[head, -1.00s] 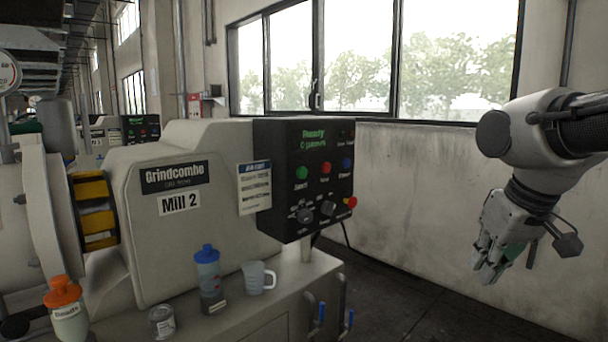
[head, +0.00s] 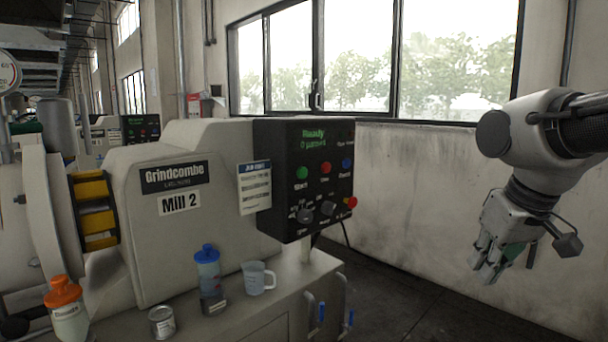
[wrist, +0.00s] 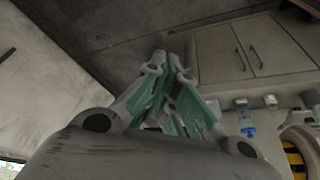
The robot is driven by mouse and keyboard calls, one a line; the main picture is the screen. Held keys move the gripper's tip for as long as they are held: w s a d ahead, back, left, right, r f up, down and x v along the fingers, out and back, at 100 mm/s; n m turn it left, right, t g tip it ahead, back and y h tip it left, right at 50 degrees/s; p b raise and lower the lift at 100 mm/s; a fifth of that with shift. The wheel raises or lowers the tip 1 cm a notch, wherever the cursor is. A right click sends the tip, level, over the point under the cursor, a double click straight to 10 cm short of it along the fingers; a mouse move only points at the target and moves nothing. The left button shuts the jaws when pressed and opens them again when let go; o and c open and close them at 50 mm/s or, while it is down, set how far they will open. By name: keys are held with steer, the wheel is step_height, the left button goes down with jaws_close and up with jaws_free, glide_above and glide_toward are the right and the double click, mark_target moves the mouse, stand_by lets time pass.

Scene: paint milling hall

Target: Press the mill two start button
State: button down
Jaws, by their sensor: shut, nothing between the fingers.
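The mill, labelled "Mill 2" (head: 180,204), stands at the left in the head view. Its black control panel (head: 305,180) shows a green "Ready" display. A green button (head: 302,173) sits at the panel's left, labelled in blurred print that seems to read "START". A red button (head: 326,168) and a blue button (head: 347,163) are beside it. My gripper (head: 486,272) hangs at the right, pointing down, well apart from the panel. Its fingers are shut and empty. In the wrist view the closed fingertips (wrist: 170,60) point toward the floor and cabinet; the panel is not visible there.
A blue-capped bottle (head: 208,272), a measuring jug (head: 258,278), a tin (head: 162,322) and an orange-capped bottle (head: 66,312) stand on the mill's base. A red knob (head: 351,202) juts from the panel's lower right. Open air lies between panel and gripper, before the wall (head: 410,200).

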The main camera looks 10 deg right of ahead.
mark_target(302, 173)
steer(key=w+a+m+y, duration=0.1)
steer(key=w+a+m, duration=0.2)
steer(key=w+a, duration=0.5)
steer(key=w+a+m+y, duration=0.15)
steer(key=w+a, duration=0.25)
steer(key=w, duration=0.7)
steer(key=w+a+r+m+t, duration=0.2)
steer(key=w+r+m, duration=0.1)
steer(key=w+m, duration=0.2)
steer(key=w+a+r+m+t+y, duration=0.1)
steer(key=w+r+m, duration=0.3)
steer(key=m, duration=0.5)
steer(key=shift+w+a+t, duration=0.5)
steer(key=shift+w+a, duration=0.1)
steer(key=shift+w, duration=0.4)
steer(key=w+a, duration=0.5)
steer(key=w, duration=0.2)
steer(key=shift+w+a, duration=0.1)
